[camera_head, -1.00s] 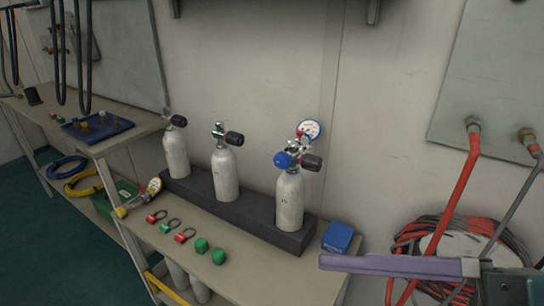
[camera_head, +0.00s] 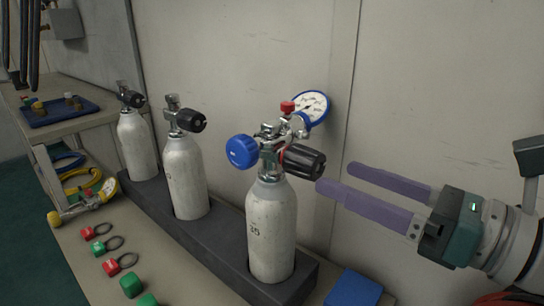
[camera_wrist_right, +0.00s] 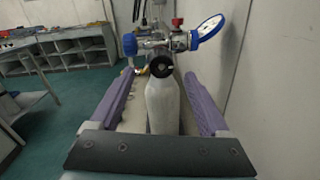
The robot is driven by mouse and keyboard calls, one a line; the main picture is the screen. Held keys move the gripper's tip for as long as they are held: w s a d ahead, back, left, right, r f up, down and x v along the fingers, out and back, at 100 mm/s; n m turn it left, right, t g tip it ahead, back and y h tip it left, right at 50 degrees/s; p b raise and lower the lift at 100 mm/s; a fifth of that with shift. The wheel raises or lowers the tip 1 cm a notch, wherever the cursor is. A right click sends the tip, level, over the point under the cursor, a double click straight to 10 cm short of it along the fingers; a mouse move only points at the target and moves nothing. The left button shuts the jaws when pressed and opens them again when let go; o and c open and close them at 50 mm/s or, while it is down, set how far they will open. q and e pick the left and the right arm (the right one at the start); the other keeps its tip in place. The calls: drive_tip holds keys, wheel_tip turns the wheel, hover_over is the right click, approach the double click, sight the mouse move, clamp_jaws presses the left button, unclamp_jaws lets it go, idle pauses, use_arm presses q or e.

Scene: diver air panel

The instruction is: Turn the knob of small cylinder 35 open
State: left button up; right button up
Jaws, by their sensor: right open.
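Small cylinder 35 (camera_head: 270,232) is white and stands upright in a dark rack (camera_head: 222,243), nearest of three cylinders. In the right wrist view the black knob (camera_wrist_right: 161,66) and cylinder body (camera_wrist_right: 162,105) show between the two open fingers. My left gripper is not in view.
Two other white cylinders, a middle one (camera_head: 186,178) and a far one (camera_head: 137,146), stand left in the rack. Red and green tags and caps (camera_head: 131,285) lie on the bench in front. A blue box (camera_head: 353,289) sits right of the rack. The wall is close behind.

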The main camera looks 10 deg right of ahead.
sight(320, 167)
drive_tip(key=x, duration=0.4)
drive_tip(key=shift+w+a, duration=0.15)
drive_tip(key=shift+w, duration=0.25)
drive_tip(key=shift+c, duration=0.2)
clamp_jaws()
